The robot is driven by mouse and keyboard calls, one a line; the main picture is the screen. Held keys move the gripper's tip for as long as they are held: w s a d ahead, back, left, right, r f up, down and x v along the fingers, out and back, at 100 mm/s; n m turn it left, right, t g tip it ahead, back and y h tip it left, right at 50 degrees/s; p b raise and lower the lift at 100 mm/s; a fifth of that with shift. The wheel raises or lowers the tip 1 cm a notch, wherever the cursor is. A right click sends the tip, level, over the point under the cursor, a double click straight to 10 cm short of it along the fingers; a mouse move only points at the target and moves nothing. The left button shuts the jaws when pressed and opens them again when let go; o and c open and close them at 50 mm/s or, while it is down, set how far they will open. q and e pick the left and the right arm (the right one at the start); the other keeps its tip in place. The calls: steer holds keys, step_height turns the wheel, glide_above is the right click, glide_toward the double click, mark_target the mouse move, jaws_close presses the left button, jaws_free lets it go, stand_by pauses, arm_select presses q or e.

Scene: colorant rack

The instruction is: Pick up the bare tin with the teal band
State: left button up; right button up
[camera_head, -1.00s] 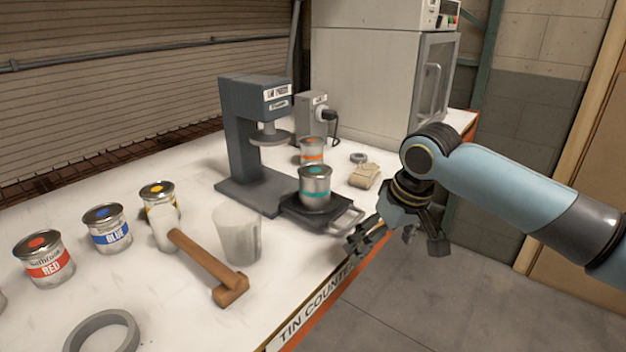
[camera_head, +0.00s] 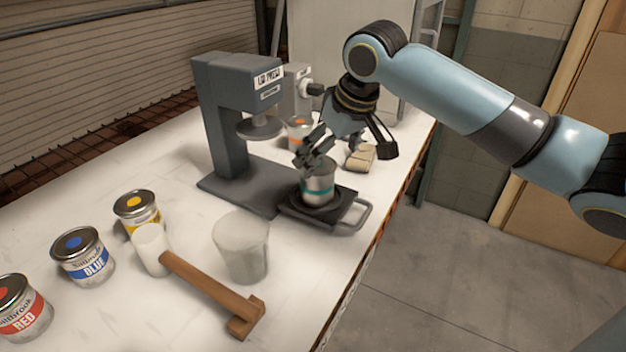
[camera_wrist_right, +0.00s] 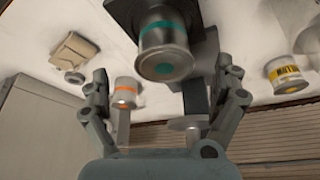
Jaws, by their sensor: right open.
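The bare tin with the teal band (camera_head: 319,188) stands upright on the dark sliding plate (camera_head: 318,211) of the press. In the right wrist view the teal-banded tin (camera_wrist_right: 166,48) shows ahead of the fingers, at the top middle. My right gripper (camera_head: 348,155) is open and empty, above and just behind the tin; one finger overlaps the tin's top in the head view. In the right wrist view its fingers (camera_wrist_right: 165,90) are spread apart with nothing between them. I cannot tell whether a finger touches the tin. My left gripper is not in view.
The grey press (camera_head: 222,120) stands left of the tin.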

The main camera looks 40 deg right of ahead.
mark_target(320, 167)
steer(key=shift+x, duration=0.85)
steer(key=x, duration=0.5)
steer(key=shift+w+a+p, duration=0.25)
steer(key=shift+w+p, duration=0.15)
steer(key=shift+c, duration=0.3)
steer(key=c, duration=1.4)
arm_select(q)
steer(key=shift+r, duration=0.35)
arm_select(e)
steer(key=shift+c, duration=0.2)
steer(key=shift+r, duration=0.1)
